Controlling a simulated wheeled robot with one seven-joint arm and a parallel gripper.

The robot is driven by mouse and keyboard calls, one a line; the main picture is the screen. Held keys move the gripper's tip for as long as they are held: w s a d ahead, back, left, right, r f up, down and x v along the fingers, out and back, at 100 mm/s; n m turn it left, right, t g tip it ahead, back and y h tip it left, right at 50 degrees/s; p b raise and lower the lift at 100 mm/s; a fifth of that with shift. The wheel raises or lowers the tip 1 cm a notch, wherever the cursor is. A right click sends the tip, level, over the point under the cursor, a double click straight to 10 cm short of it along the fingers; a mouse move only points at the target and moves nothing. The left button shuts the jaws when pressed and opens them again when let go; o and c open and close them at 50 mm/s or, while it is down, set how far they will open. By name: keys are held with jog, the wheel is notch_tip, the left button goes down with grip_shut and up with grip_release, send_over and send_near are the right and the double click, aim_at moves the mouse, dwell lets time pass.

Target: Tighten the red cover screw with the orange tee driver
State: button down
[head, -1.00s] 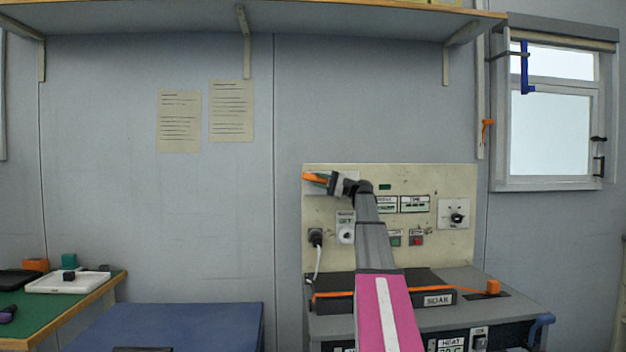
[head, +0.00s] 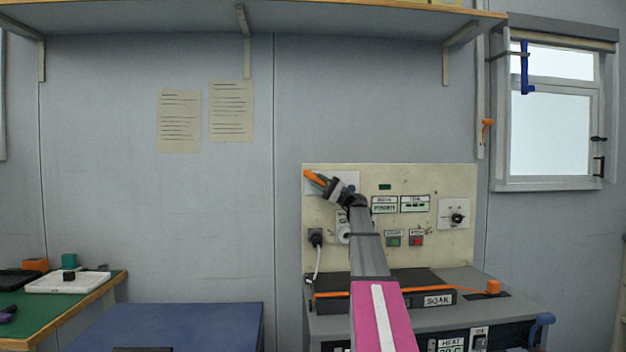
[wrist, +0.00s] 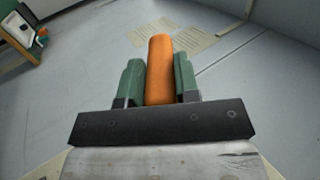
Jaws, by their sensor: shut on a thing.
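The orange tee driver (head: 313,179) is in my gripper (head: 320,183), at the upper left of the cream panel. In the wrist view, its orange bar (wrist: 159,58) stands between the two green fingers of my gripper (wrist: 158,75), which are shut on it. In the head view the orange part slants up to the left. A pale plate (head: 347,178) on the panel lies behind my gripper and is partly covered by it. I cannot make out the red cover screw in either view; the driver's tip is not clearly visible.
The cream panel (head: 440,185) carries a knob (head: 457,217), small displays, push buttons and a plugged cable (head: 316,238). Below it is a grey machine top (head: 460,279) with an orange-trimmed dark bar. A green table (head: 40,318) with a white tray stands at the left.

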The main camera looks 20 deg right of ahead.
jog(key=shift+a+f+y, duration=0.1)
jog(key=shift+y, duration=0.7)
jog(key=shift+a+f+t+y, duration=0.1)
jog(key=shift+t+y, duration=0.3)
jog(key=shift+y, duration=0.5)
